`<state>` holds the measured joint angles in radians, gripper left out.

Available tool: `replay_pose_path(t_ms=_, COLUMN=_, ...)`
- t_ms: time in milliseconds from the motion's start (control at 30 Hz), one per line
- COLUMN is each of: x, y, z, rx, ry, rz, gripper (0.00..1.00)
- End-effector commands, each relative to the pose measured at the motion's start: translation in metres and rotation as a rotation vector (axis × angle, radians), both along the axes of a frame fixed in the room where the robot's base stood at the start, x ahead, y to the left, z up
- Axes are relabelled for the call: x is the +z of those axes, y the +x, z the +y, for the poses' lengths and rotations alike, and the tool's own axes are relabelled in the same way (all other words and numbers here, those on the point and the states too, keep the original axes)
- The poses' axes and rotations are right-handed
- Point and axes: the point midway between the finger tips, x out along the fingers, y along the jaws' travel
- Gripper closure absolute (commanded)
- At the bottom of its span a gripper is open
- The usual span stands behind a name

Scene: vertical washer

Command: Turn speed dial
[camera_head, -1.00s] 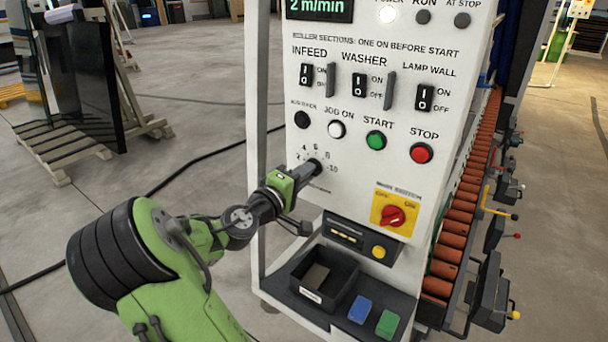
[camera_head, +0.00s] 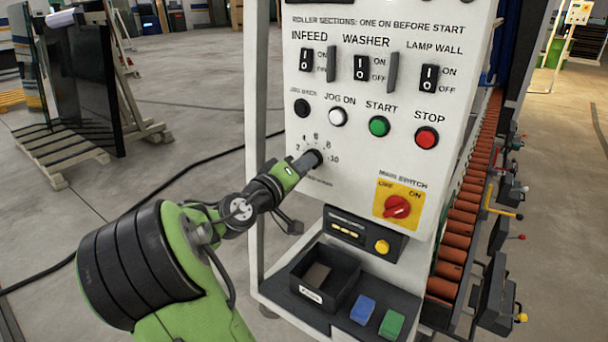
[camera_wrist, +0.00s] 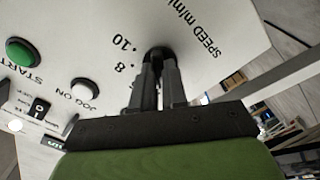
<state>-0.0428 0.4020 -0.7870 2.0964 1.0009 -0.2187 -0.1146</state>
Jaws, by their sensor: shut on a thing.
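The speed dial is a dark knob on the white control panel (camera_head: 352,185), left of centre, with a scale from 2 to 10 printed around it. My gripper (camera_head: 308,163) reaches it from the lower left and is shut on the speed dial. In the wrist view the black dial (camera_wrist: 158,54) sits between my two fingertips, beside the printed 8, 10 and "SPEED m/min". My fingers hide much of the dial, and I cannot tell where its pointer stands.
Above the dial are a black button, a white JOG ON button (camera_head: 337,117), a green START button (camera_head: 379,126) and a red STOP button (camera_head: 426,138). The red main switch (camera_head: 397,207) is at lower right. A shelf with a black tray (camera_head: 342,287) juts out below.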

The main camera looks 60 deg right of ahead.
Motion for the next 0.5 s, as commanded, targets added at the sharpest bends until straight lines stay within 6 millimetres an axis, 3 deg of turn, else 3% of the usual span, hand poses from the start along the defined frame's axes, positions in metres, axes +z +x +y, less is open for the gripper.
replay_pose_path(t_ms=500, x=-0.0024, y=0.0002, z=0.0003, rx=0.0, ry=-0.033, rz=-0.232, gripper=1.0)
